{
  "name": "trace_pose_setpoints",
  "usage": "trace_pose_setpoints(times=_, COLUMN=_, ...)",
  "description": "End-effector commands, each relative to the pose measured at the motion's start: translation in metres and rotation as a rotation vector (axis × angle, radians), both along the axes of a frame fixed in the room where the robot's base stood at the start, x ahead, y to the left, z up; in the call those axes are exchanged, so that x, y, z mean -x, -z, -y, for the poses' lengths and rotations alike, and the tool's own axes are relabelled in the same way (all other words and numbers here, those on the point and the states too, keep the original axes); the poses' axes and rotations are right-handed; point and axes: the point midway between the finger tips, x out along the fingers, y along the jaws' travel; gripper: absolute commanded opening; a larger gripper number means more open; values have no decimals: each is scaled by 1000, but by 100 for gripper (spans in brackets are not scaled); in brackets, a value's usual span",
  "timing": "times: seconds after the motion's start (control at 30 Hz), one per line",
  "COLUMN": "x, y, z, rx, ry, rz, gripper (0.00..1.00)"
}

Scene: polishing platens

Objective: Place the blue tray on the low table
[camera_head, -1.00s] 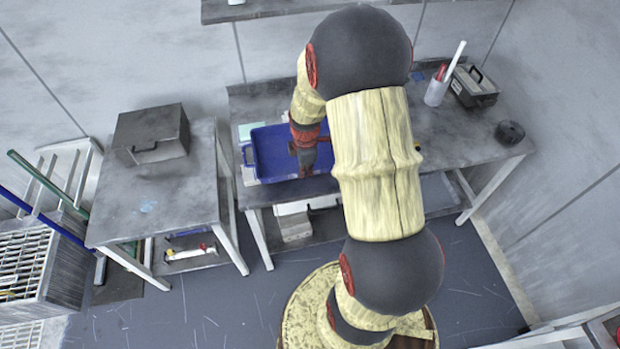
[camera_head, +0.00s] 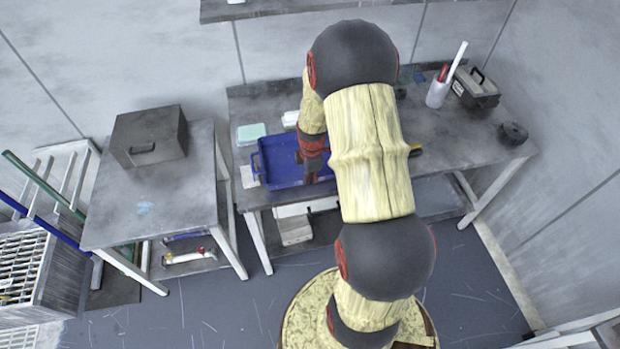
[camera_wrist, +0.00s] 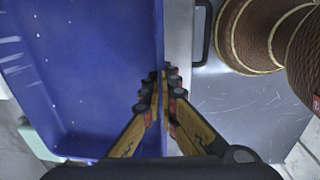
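The blue tray (camera_head: 275,160) is at the left part of the long workbench (camera_head: 450,140), at its front edge; I cannot tell whether it still touches the top. My gripper (camera_head: 312,178) is at the tray's right side, partly hidden by my arm. In the wrist view the fingers (camera_wrist: 163,78) are closed together on the tray's wall, with the tray's blue inside (camera_wrist: 90,80) to the left, which looks empty. A smaller grey table (camera_head: 190,205), seemingly the low table, stands left of the workbench, across a narrow gap.
A dark case (camera_head: 148,136) fills the back of the small table; its front is mostly clear. A pale green box (camera_head: 251,134) lies behind the tray. A holder (camera_head: 437,93), a toolbox (camera_head: 474,86) and a dark round thing (camera_head: 513,134) stand at the bench's right.

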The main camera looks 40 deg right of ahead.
Motion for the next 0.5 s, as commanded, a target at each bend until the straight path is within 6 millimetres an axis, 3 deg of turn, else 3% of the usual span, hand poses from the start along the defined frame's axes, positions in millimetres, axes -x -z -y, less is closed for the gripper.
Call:
trace_pose_setpoints(times=0.17, x=0, y=6, z=0, rx=1, ry=0, rz=1, gripper=0)
trace_pose_setpoints(times=0.5, x=0, y=5, z=0, rx=-1, ry=0, rz=-1, gripper=20)
